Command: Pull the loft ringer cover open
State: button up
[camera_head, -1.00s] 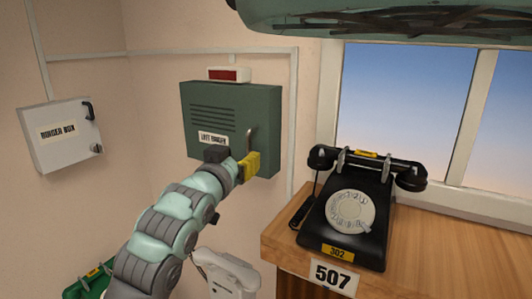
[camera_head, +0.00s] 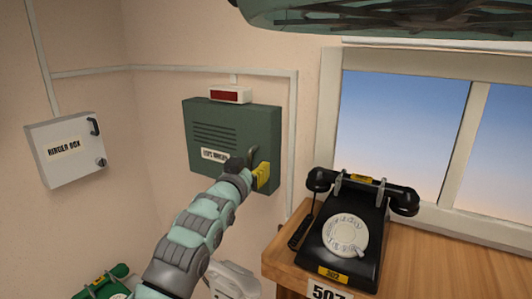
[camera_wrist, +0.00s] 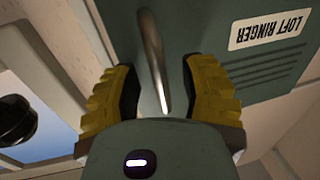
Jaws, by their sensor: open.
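The loft ringer cover (camera_head: 215,126) is a dark green wall box with slots and a white label. It looks closed. Its upright metal handle (camera_head: 252,152) is on the right side of its front, partly hidden by my gripper in the head view. My gripper (camera_head: 256,170) with yellow fingers is at the cover's lower right. In the wrist view, the gripper (camera_wrist: 158,95) is open, with one finger on each side of the handle (camera_wrist: 152,60). Both fingers stand apart from the handle there. The label (camera_wrist: 273,33) appears upside down.
A red indicator light (camera_head: 230,95) sits above the cover. A white ringer box (camera_head: 66,150) hangs on the wall at left. A black dial phone (camera_head: 350,230) stands on a wooden counter (camera_head: 435,265) at right. A green phone (camera_head: 105,282) is at lower left.

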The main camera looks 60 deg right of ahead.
grip_shut()
dwell(0.4)
